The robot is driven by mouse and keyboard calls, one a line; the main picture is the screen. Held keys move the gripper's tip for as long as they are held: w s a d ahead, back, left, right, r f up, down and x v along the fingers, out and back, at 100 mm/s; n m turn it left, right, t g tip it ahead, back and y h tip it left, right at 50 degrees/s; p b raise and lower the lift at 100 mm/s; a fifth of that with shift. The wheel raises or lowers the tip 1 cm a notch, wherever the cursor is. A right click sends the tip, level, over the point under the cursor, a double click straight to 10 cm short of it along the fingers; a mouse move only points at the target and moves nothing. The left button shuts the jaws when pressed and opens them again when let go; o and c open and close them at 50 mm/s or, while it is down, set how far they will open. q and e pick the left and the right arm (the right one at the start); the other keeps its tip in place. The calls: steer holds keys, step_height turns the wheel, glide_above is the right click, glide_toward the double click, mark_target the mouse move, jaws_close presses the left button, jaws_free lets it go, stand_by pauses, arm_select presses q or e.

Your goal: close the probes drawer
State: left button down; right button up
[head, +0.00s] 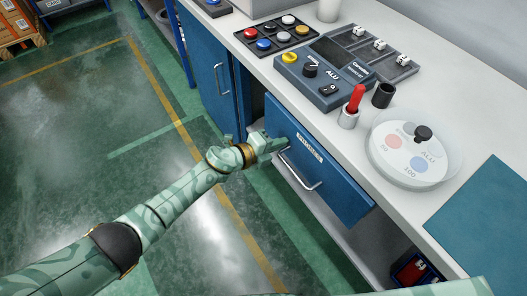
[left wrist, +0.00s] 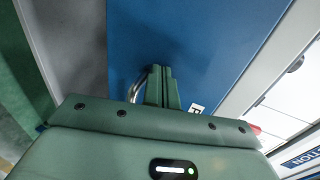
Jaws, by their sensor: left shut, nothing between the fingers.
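The probes drawer (head: 345,182) has a blue front with a white label and a metal bar handle (head: 301,170). It is below the worktop edge in the head view, and how far it stands out is hard to tell. My left gripper (head: 284,144) is at the drawer front, by the upper left end of the handle. In the left wrist view its fingers (left wrist: 162,88) are shut together and empty, pointing at the blue front beside the handle (left wrist: 138,86). Whether the fingertips touch the front cannot be told. My right gripper is not in view.
A blue cabinet door (head: 212,75) is left of the drawer. The green floor (head: 85,130) at left is open.

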mark_target(288, 137)
arm_select(q)
steer(key=w+d, duration=0.1)
steer(key=d+b, duration=0.1)
steer(key=d, duration=0.1)
steer(key=shift+w+d, duration=0.1)
steer(key=shift+w, duration=0.3)
steer(key=shift+w+d, duration=0.1)
steer(key=shift+d+r, duration=0.1)
steer(key=shift+r, duration=0.05)
steer(key=shift+r, duration=0.1)
